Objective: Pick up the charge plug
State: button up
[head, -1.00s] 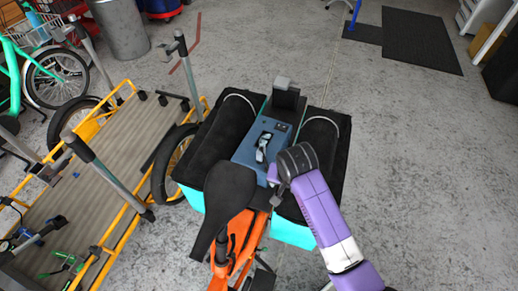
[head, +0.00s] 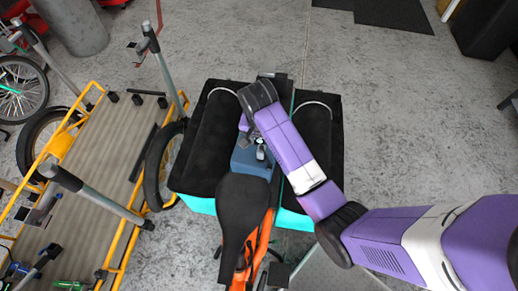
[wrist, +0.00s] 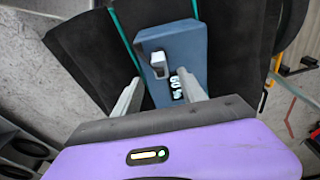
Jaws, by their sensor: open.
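The charge plug looks like a small pale grey block (wrist: 158,64) on top of a blue box (wrist: 180,42), seen in the wrist view. In the head view the blue box (head: 250,163) sits between two black bags, partly hidden by my arm. My gripper (wrist: 158,88) is open and empty in the wrist view. Its two grey fingers stand apart, with the pale block ahead of the gap between them, apart from both. In the head view my gripper (head: 256,142) is over the box, and its fingertips are hard to make out.
Black bags (head: 207,150) with teal sides flank the box. A black saddle (head: 243,210) on an orange bike frame (head: 262,245) lies just in front. A cargo bike with a yellow-railed wooden bed (head: 95,190) stands at left. The floor at right is mostly clear.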

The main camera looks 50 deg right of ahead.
aim_at(261, 147)
jog(key=shift+w+d+f+p, duration=0.15)
jog(key=shift+f+p, duration=0.1)
jog(key=shift+f, duration=1.15)
jog(key=shift+w+d+f+p, duration=0.1)
jog(key=shift+f+p, duration=0.1)
jog(key=shift+f, duration=1.15)
grip_shut()
